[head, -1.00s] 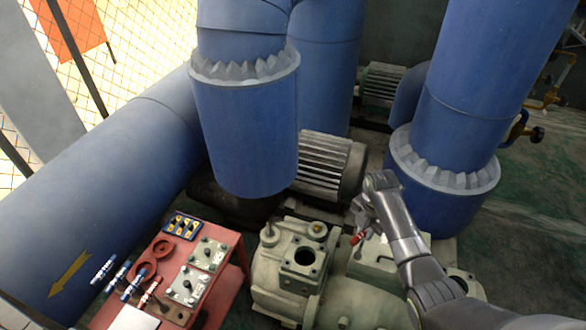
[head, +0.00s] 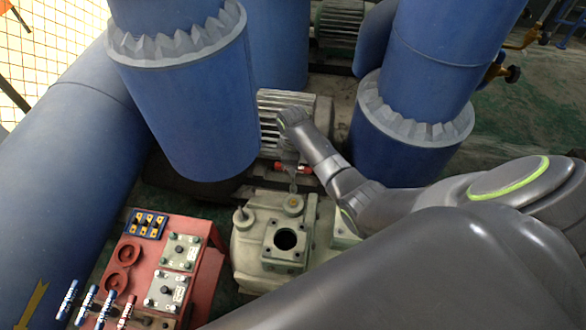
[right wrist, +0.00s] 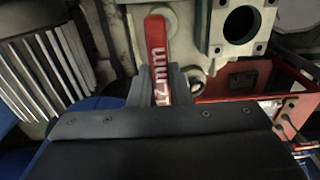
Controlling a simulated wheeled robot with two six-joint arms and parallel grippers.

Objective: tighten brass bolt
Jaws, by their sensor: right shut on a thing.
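My right gripper (head: 291,163) is shut on a red-handled wrench (head: 300,168). The wrench also shows in the right wrist view (right wrist: 155,45), upright between the fingers, with white "mm" lettering on its handle. A grey part runs down from the gripper toward the small brass bolt (head: 293,202), on a round boss of the grey-green compressor (head: 247,245). I cannot tell whether the wrench touches the bolt. In the right wrist view the wrench's far end is at the compressor casing (right wrist: 195,25), and the bolt cannot be made out. My left gripper is out of view.
A red bench (head: 207,262) with control boxes and several wrenches stands at lower left. Blue pipes (head: 195,110) rise behind and beside the compressor. A finned motor (head: 268,118) sits behind my gripper. The flanged port (head: 286,240) is open.

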